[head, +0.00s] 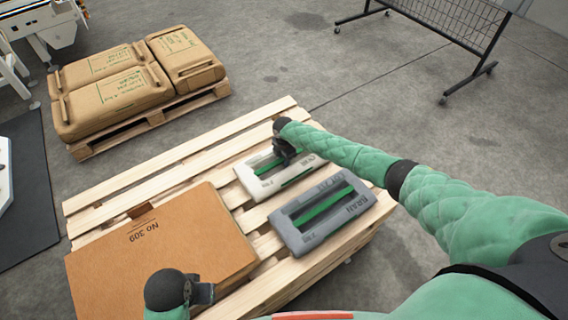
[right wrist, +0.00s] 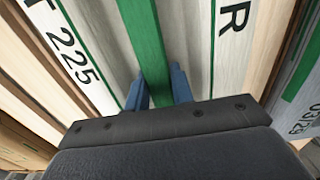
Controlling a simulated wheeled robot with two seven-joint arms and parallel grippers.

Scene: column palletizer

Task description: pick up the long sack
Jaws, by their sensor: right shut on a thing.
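A white sack (head: 256,176) with a green strap handle and dark print lies flat on the near wooden pallet. My right gripper (head: 287,152) reaches over it from the right and is shut on its green strap. In the right wrist view the blue fingers (right wrist: 160,92) stand on both sides of the green strap (right wrist: 143,40), with the pale sack surface (right wrist: 190,45) around it. A grey sack marked BRAN (head: 345,216), also with a green strap, lies just in front of the white one. My left gripper (head: 203,293) is over the brown package's near edge; its jaws are unclear.
A large flat brown package marked No 309 (head: 160,250) covers the left front of the near pallet (head: 150,177). Several brown sacks (head: 115,90) lie on a second pallet (head: 150,122) at the back left. A wheeled mesh rack (head: 450,25) stands at the back right.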

